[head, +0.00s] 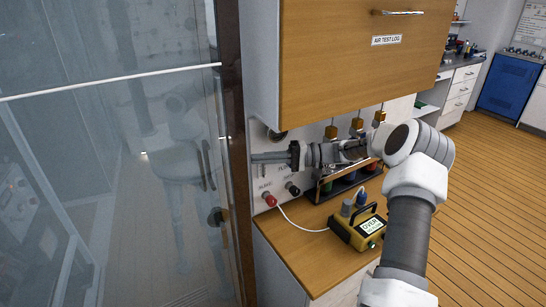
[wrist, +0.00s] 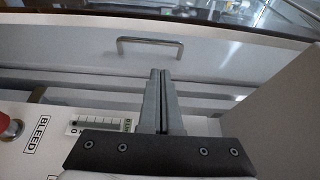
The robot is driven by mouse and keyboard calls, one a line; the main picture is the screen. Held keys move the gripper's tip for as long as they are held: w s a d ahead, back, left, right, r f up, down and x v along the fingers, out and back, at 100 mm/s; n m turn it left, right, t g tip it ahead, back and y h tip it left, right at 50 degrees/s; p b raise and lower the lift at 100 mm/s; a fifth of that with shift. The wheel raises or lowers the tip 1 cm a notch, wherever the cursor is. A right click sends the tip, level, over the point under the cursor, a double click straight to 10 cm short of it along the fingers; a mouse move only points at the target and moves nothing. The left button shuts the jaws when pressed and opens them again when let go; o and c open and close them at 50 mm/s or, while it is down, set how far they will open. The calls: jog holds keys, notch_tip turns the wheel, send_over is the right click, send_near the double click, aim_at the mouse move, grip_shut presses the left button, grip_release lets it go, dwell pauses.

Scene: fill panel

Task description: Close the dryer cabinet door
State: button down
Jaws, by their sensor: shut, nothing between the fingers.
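A large glass door (head: 110,150) fills the left of the head view, with a dark brown frame edge (head: 235,150) and a pale bar across it. My arm is mirrored in the glass. I cannot tell whether this is the dryer cabinet door, or how far open it is. My gripper (head: 256,158) points left, just right of the dark frame edge, in front of the white panel. In the wrist view its fingers (wrist: 160,75) are together and empty. A pale surface with a metal bar handle (wrist: 150,41) lies beyond the fingertips; contact is not visible.
The white panel (head: 262,185) carries a red knob (head: 269,199); BLEED shows in the wrist view. A wooden cabinet (head: 350,60) labelled AIR TEST LOG hangs above. A yellow meter (head: 357,230) and a bottle rack stand on the wooden counter (head: 300,255). Open floor lies right.

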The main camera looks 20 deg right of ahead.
jog(key=shift+s+a+p, duration=0.3)
jog(key=shift+s+a, duration=0.5)
jog(key=shift+a, duration=0.15)
jog(key=shift+s+a+p, duration=0.25)
jog(key=shift+s+a, duration=0.5)
jog(key=shift+a, duration=0.2)
jog(key=shift+s, duration=0.1)
